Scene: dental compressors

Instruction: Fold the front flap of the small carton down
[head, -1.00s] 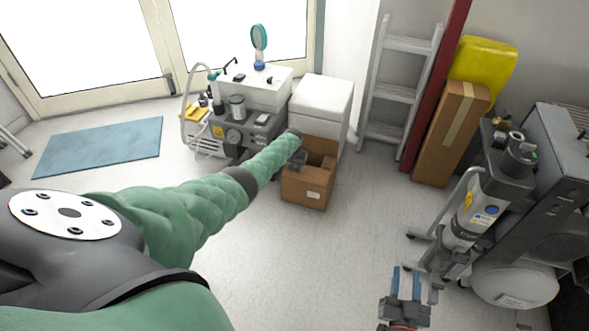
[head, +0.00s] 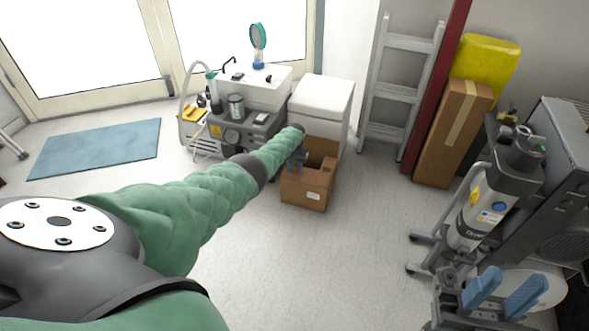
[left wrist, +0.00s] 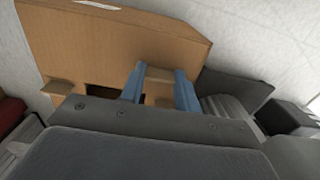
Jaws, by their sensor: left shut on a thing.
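The small carton (head: 303,193), brown cardboard with a white label on its front, stands on the floor in front of the white box. Its top is open at least in part. My left gripper (head: 298,160) is at the carton's upper left edge, partly hidden by my forearm. In the left wrist view its blue fingers (left wrist: 158,76) have a piece of cardboard between them, beside a wide tan cardboard panel (left wrist: 115,45). I cannot tell for certain which flap this is. My right gripper (head: 503,292) is open and empty at the lower right of the head view.
A compressor (head: 235,133) with a hose stands left of the white box (head: 322,100). A ladder (head: 395,92), a tall carton (head: 452,135) and a yellow bag (head: 486,62) lean at the back. Grey machines (head: 480,215) crowd the right. The middle floor is clear.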

